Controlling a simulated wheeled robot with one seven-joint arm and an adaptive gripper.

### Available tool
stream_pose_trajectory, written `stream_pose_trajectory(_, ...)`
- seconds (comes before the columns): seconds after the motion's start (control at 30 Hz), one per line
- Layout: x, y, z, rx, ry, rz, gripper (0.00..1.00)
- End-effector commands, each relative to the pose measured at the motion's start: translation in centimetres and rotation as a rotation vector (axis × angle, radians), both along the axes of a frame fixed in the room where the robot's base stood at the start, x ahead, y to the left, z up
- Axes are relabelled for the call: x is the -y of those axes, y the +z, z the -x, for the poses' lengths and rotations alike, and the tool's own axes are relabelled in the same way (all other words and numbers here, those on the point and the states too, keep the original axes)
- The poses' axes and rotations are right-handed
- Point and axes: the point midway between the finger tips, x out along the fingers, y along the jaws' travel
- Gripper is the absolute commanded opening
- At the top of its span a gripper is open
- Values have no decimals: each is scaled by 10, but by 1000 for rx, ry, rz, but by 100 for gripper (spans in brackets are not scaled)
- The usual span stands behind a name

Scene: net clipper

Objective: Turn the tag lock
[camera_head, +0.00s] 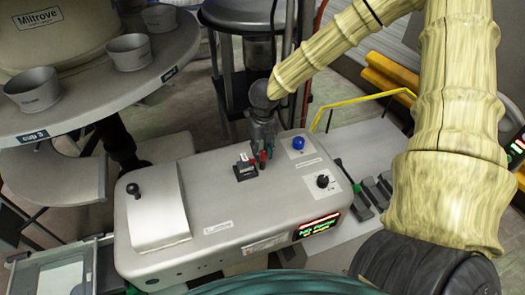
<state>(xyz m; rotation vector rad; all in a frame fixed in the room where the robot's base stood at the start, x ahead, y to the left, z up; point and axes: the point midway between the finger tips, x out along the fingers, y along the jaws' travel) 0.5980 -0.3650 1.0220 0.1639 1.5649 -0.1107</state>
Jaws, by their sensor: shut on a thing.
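My gripper (262,155) points down over the grey machine housing (215,205), at the back of its top. Its fingers are shut on a small part beside a small black block (245,171) with red and white bits on it. I take this block, with the part in my fingers, to be the tag lock. The fingers hide most of the held part, and its turn angle cannot be made out.
A blue button (298,143) and a black knob (323,181) sit right of my gripper. A lit display (317,227) is on the front right corner. A black-knobbed lever (133,190) stands at left. A round table (80,95) with metal cups is behind left.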

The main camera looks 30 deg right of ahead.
Motion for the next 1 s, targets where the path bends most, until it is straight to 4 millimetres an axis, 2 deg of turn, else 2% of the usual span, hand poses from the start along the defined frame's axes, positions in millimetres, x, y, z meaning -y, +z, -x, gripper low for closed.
stream_pose_trajectory(0.27, 1, 4, -5, 11, -68, 2, 2)
stream_pose_trajectory(0.7, 2, 4, -6, 11, -77, 2, 2)
stream_pose_trajectory(0.73, 2, 4, -6, 11, -77, 2, 28)
stream_pose_trajectory(0.83, 1, 4, -5, 10, -77, 2, 46)
stream_pose_trajectory(1.0, 1, 2, -3, 5, -76, 2, 49)
